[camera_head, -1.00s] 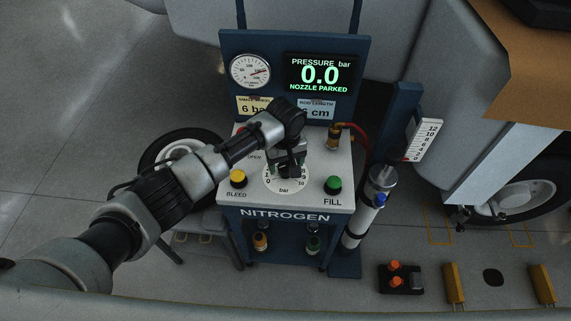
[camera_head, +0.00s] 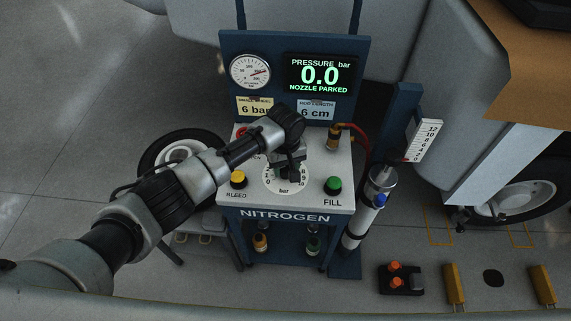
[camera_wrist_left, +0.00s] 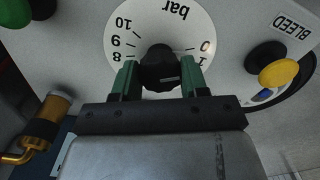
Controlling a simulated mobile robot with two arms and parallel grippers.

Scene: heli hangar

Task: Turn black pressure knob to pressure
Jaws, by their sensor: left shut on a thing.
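The black pressure knob (camera_wrist_left: 160,68) sits at the centre of a white dial (camera_wrist_left: 118,48) marked in bar, on the top panel of the nitrogen cart. My left gripper (camera_wrist_left: 162,78) is shut on the knob, with one green finger on each side of it in the left wrist view. In the head view the left gripper (camera_head: 289,170) comes down over the dial (camera_head: 287,182) and hides most of the knob. The display (camera_head: 319,74) reads pressure 0.0 bar, nozzle parked. A placard (camera_head: 255,106) shows 6 bar, another (camera_head: 316,111) 6 cm. My right gripper is not in view.
A yellow BLEED button (camera_head: 238,179) and a green FILL button (camera_head: 333,185) flank the dial. A brass fitting with a red hose (camera_head: 341,134) stands at the panel's back right. A round gauge (camera_head: 250,71) is at upper left. A wheel (camera_head: 180,155) lies left of the cart.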

